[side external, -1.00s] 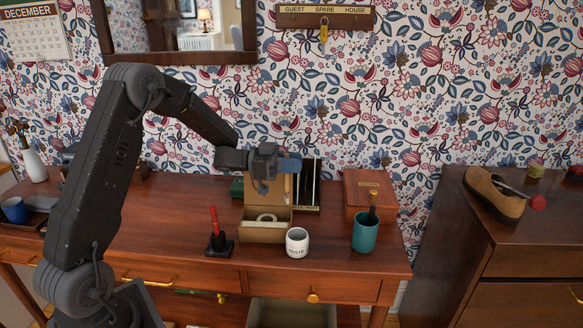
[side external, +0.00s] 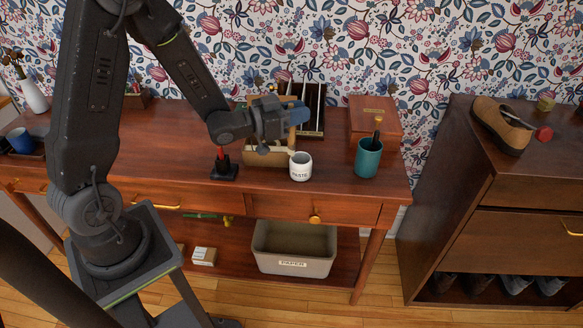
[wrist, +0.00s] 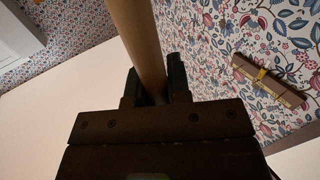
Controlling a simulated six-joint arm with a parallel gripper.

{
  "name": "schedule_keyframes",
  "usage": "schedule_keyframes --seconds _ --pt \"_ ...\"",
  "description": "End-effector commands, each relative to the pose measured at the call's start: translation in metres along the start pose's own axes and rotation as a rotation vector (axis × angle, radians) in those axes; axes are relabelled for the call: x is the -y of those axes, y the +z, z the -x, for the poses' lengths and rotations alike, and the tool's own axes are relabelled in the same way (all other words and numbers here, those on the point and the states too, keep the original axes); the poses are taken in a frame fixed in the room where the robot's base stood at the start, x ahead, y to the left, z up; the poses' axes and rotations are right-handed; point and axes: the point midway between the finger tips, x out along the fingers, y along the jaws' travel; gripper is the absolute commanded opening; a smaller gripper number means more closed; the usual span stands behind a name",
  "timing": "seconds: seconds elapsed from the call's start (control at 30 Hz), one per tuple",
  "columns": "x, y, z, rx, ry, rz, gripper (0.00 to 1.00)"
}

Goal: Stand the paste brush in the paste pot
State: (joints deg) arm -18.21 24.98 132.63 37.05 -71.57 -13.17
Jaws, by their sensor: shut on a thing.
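My gripper (side external: 293,116) is above and slightly left of the white paste pot (side external: 301,167), which stands upright near the front edge of the desk. In the wrist view, my gripper (wrist: 152,82) is shut on a pale wooden handle, the paste brush (wrist: 136,36). A short brown length of the brush (side external: 291,137) shows under the jaws in the side view, just above the pot's left rim. Its lower end is hard to make out, so I cannot tell whether it is inside the rim.
A teal cup (side external: 369,158) holding a dark-handled tool stands right of the pot. A red-handled item in a black stand (side external: 223,168) is to the left. A bin (side external: 293,250) sits below.

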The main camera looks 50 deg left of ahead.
Motion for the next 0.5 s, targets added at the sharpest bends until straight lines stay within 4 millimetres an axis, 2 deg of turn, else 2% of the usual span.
schedule_keyframes --seconds 0.3,0.37,0.5 --pt "0.030 -0.009 -0.037 0.001 -0.193 0.000 0.00" --pt "0.032 -0.003 -0.039 0.005 -0.208 0.003 0.00" --pt "0.033 0.022 -0.040 0.007 -0.216 0.006 0.00"
